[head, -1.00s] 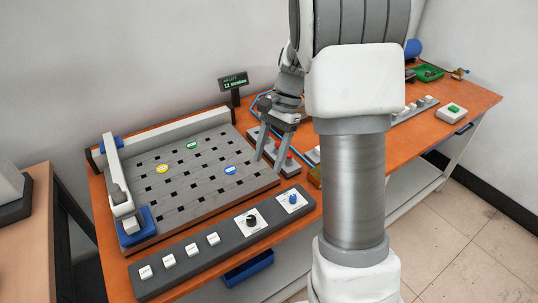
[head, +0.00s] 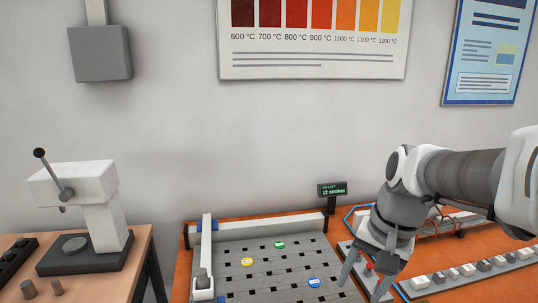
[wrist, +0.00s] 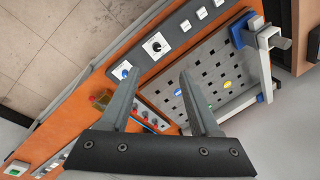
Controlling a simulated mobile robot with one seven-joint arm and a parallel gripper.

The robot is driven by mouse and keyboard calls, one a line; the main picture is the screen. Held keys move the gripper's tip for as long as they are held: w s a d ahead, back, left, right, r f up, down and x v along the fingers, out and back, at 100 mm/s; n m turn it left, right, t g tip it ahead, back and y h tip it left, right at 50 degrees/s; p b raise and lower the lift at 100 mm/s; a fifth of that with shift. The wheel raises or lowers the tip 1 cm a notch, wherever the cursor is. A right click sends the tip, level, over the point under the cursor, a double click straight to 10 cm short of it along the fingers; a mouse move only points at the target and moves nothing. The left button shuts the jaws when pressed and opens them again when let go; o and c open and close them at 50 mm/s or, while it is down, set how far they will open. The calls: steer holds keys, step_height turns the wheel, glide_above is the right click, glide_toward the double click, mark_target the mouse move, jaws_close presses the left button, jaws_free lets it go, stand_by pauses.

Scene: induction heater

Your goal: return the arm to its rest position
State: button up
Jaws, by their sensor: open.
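My gripper (head: 366,281) is open and empty in the head view, at the right edge of the grey slotted plate. My arm comes in from the right side of that view. In the wrist view my gripper (wrist: 156,95) shows two spread fingers with nothing between them. The fingers hang above the orange bench, near the slotted plate (wrist: 212,75) and the red-knobbed strip (wrist: 150,118). I cannot tell the exact height of the fingertips above the bench.
The plate (head: 262,262) bears yellow, green and blue discs. A small display (head: 332,190) reads 12 strokes. A white lever press (head: 95,205) stands on a side table at left. A button strip (head: 470,270) lies right. Wall charts hang behind.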

steer(key=s+a+r+n+t+h, duration=0.1)
steer(key=s+n+t, duration=0.3)
steer(key=s, duration=0.5)
steer(key=shift+s+a+r+n+h, duration=0.3)
steer(key=shift+a+r+n, duration=0.2)
steer(key=shift+n, duration=0.6)
steer(key=shift+d, duration=0.1)
stand_by(0.5)
